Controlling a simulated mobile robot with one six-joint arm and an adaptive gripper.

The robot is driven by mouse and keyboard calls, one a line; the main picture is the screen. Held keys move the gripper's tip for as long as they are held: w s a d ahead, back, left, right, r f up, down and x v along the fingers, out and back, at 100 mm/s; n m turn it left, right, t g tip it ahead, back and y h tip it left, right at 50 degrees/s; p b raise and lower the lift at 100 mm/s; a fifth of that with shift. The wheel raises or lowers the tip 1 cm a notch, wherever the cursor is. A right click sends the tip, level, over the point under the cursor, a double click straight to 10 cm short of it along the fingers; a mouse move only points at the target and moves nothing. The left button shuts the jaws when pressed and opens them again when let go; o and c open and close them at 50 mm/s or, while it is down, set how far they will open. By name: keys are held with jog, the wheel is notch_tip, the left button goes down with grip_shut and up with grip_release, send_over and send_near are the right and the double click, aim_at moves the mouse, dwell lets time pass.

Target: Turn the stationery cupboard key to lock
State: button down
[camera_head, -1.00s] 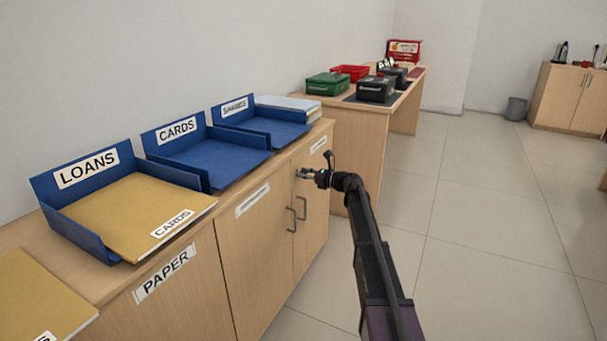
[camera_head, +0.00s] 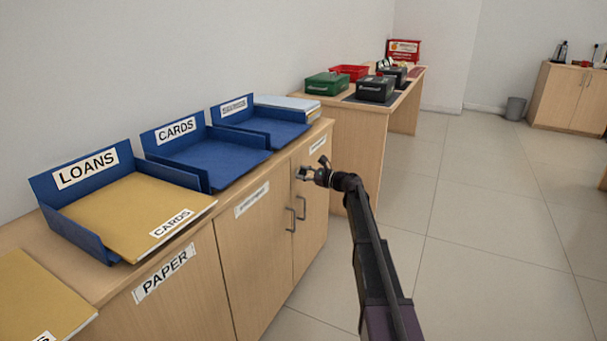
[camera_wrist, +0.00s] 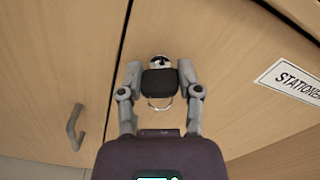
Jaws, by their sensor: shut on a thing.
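The stationery cupboard door (camera_head: 311,195) is closed, with a white label (camera_head: 318,146) near its top; in the wrist view the label (camera_wrist: 292,83) reads "STATION…", cut off by the frame edge. A key (camera_wrist: 160,83) with a dark head sits at a round silver lock (camera_wrist: 158,62) in the door. A thin ring (camera_wrist: 160,104) hangs from the key. My gripper (camera_wrist: 160,76) is shut on the key head, one finger on each side. In the head view my gripper (camera_head: 304,173) is at the upper part of this door; the key is too small to make out there.
Door handles (camera_head: 291,220) stick out below my gripper. Blue trays (camera_head: 205,168) and yellow folders (camera_head: 135,210) lie on the cupboard top. A desk (camera_head: 345,140) with cash boxes stands beyond. The floor (camera_head: 450,240) to the right is clear.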

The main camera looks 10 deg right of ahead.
jog(key=n, duration=0.6)
jog(key=shift+a+n, duration=0.2)
jog(key=shift+n, duration=0.1)
jog(key=n, duration=0.6)
jog(key=shift+a+f+n, duration=0.1)
jog(key=shift+f+n, duration=0.05)
jog(key=shift+n, duration=0.15)
jog(key=shift+c, duration=1.5)
grip_release()
jog(key=shift+s+d, duration=0.15)
jog(key=shift+d, duration=0.1)
jog(key=v, duration=1.1)
jog(key=shift+s+d, duration=0.25)
jog(key=shift+d, duration=0.05)
